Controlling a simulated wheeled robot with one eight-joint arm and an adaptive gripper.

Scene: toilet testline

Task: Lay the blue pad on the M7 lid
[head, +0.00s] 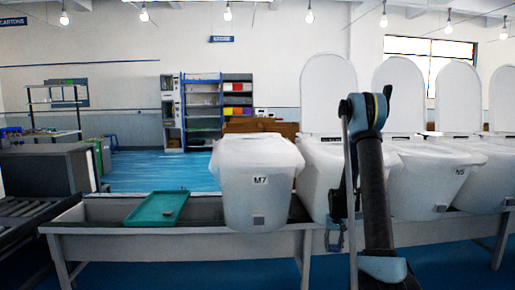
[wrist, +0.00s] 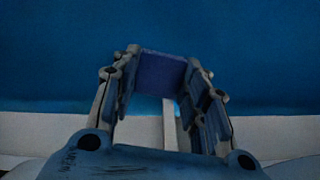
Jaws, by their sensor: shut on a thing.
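The white M7 unit (head: 257,195) stands on the line left of my arm in the head view. Its pale lid (head: 258,150) is closed and its top looks bare. My gripper (wrist: 163,72) is shut on the blue pad (wrist: 161,82), which shows as a dark blue square between the fingertips in the wrist view. In the head view my gripper (head: 334,238) hangs low, right of M7 and below its lid, in front of the line's front edge.
A green tray (head: 158,208) lies on the line left of M7. More white units, one marked N5 (head: 455,180), stand to the right with raised lids (head: 398,92). The line's front rail (head: 170,238) runs beneath them. Blue floor lies in front.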

